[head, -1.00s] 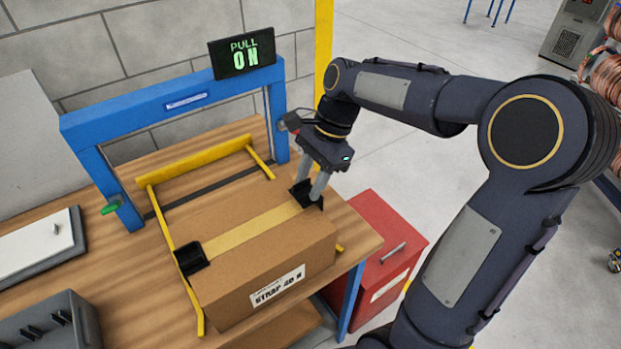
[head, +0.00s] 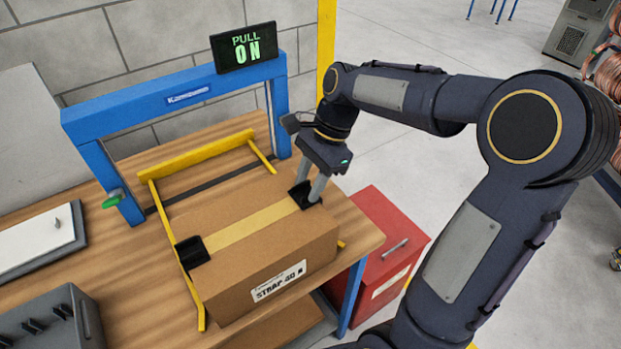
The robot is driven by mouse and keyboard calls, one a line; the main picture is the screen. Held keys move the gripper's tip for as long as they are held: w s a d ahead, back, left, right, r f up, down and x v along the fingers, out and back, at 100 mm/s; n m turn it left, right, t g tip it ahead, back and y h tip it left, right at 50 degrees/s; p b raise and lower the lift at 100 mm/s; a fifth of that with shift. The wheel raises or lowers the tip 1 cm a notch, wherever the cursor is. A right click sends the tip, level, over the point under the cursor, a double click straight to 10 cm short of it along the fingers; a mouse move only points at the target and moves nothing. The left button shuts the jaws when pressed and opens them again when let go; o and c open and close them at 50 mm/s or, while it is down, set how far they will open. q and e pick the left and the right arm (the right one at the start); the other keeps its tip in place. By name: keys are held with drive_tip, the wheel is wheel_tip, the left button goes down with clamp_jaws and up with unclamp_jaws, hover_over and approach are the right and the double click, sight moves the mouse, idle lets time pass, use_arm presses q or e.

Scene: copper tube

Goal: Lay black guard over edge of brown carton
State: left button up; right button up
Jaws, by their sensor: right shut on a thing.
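The brown carton (head: 262,255) sits on the wooden table inside a yellow frame, with a tan tape strip along its top. One black guard (head: 192,252) lies over the carton's left top edge. My right gripper (head: 309,192) is shut on another black guard (head: 300,194) at the carton's right top edge. The fingers partly hide this guard, and I cannot tell whether it rests fully on the edge. My left gripper is not in view.
A blue arch (head: 175,97) with a display reading "PULL 0 N" (head: 244,47) stands behind the carton. The yellow frame (head: 200,154) borders it. A red cabinet (head: 385,255) stands right of the table (head: 130,275). A grey bin (head: 55,325) is at front left.

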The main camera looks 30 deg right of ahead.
drive_tip(key=o, duration=1.1)
drive_tip(key=shift+c, duration=0.2)
drive_tip(key=v, duration=0.8)
drive_tip(key=s+a+f+n+t, duration=0.3)
drive_tip(key=s+f+n, duration=0.1)
drive_tip(key=s+n, duration=0.3)
drive_tip(key=s+a+f+n+t, duration=0.3)
drive_tip(key=s+f+n, duration=0.1)
drive_tip(key=s+n, duration=0.4)
drive_tip(key=shift+s+a+n+h, duration=0.3)
drive_tip(key=shift+s+h, duration=0.1)
drive_tip(key=shift+s, duration=0.7)
